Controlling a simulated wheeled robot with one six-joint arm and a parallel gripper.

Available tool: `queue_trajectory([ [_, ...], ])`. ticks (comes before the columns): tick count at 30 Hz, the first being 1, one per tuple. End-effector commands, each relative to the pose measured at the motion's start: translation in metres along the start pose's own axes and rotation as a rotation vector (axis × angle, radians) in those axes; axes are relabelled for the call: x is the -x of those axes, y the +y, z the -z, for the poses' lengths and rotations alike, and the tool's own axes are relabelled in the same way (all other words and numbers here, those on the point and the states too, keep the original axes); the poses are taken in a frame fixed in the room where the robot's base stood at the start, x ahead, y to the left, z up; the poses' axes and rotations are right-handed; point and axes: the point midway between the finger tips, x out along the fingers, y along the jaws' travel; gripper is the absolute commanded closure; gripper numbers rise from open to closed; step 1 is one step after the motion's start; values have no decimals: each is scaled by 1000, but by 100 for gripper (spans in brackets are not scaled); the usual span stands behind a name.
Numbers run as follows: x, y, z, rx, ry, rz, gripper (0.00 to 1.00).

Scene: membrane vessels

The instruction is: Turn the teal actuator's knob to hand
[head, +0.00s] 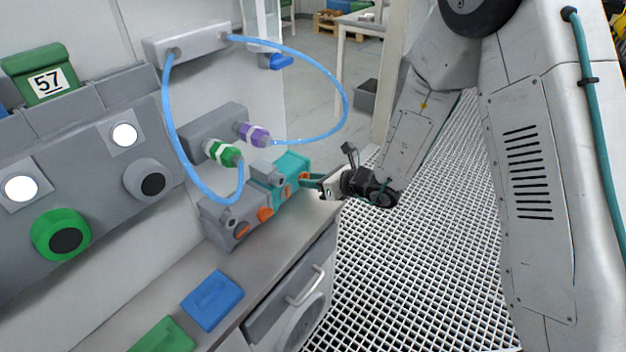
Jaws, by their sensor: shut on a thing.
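The teal actuator (292,166) stands at the back end of the bench, beside a grey actuator-like box (222,215). An orange knob, partly hidden, shows on the teal actuator's right face, by my fingertips. My gripper (311,180) reaches in from the right at that face, with its fingers shut on the knob. The fingers cover most of the knob, so its pointer and setting cannot be read. The grey box has orange knobs (265,214) of its own on its front face.
A blue case (212,299) and a green case (163,336) lie on the bench. A drawer handle (306,287) juts out below. Grated floor lies right.

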Motion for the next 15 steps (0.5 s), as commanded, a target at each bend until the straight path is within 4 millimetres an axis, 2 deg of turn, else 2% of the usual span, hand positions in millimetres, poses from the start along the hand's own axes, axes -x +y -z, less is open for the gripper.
queue_trajectory([
  [9,-1,0,0,4,0,-1,95],
  [10,-1,0,0,4,0,-1,70],
  [11,-1,0,0,3,0,-1,67],
  [15,0,0,0,2,0,0,67],
])
